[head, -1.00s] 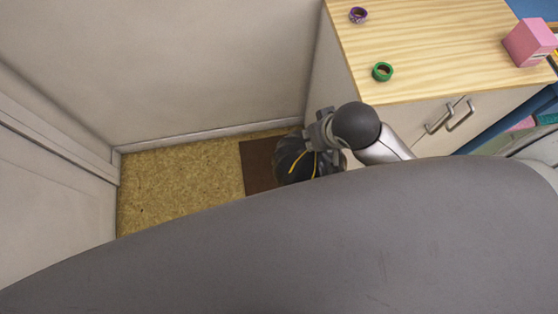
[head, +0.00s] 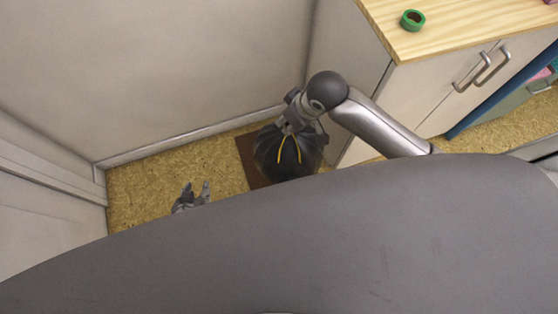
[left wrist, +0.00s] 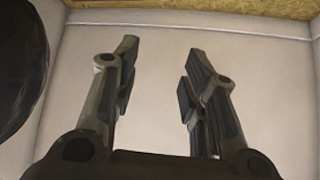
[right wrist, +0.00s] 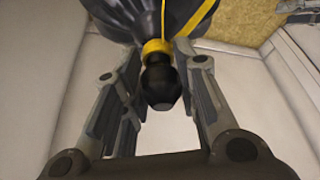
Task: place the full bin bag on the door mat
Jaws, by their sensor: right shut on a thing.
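The full bin bag (head: 288,152) is black with yellow ties and hangs upright below my right gripper (head: 300,122). The right wrist view shows the bag's yellow-banded neck and black knot (right wrist: 160,85) between the fingers, and my right gripper is shut on it. The brown door mat (head: 250,165) lies on the floor under the bag, which hides much of it. I cannot tell whether the bag's bottom touches the mat. My left gripper (head: 192,195) is open and empty, left of the mat. Its parted fingers show in the left wrist view (left wrist: 157,65).
A cabinet with a wooden top (head: 440,20) stands close to the right of the bag, with a green tape roll (head: 412,20) on it. Walls close off the back and left. Tan floor (head: 150,190) left of the mat is clear apart from my left gripper.

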